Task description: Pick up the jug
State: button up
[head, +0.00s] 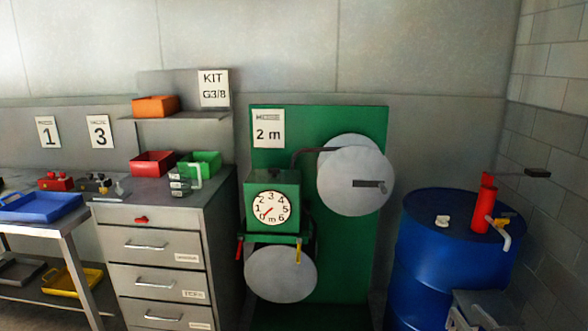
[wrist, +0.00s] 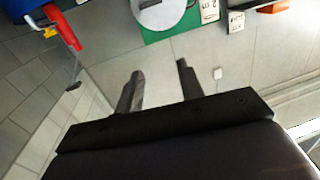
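A small grey-green vessel with a pale handle on its right side (head: 180,184) stands on the drawer cabinet in the head view, in front of a green bin. It looks like the jug, but it is too small to be certain. I cannot make it out in the wrist view. My gripper (wrist: 160,70) shows in the wrist view with two dark fingers apart and nothing between them. It is open and away from the cabinet top.
Red (head: 153,164) and green bins (head: 207,163) crowd the drawer cabinet (head: 150,247). A green board with a dial (head: 271,208) and discs stands right of it. A blue drum (head: 425,235) with a red pump (head: 485,207) stands at right. A blue tray (head: 42,207) lies left.

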aim_at(179, 171)
jog(key=i+j+u, duration=0.15)
jog(key=i+j, duration=0.55)
jog(key=j, duration=0.4)
jog(key=i+j+u, duration=0.15)
jog(key=i+j, duration=0.65)
jog(key=j, duration=0.2)
jog(key=i+j+u, duration=0.15)
jog(key=i+j, duration=0.65)
jog(key=j, duration=0.15)
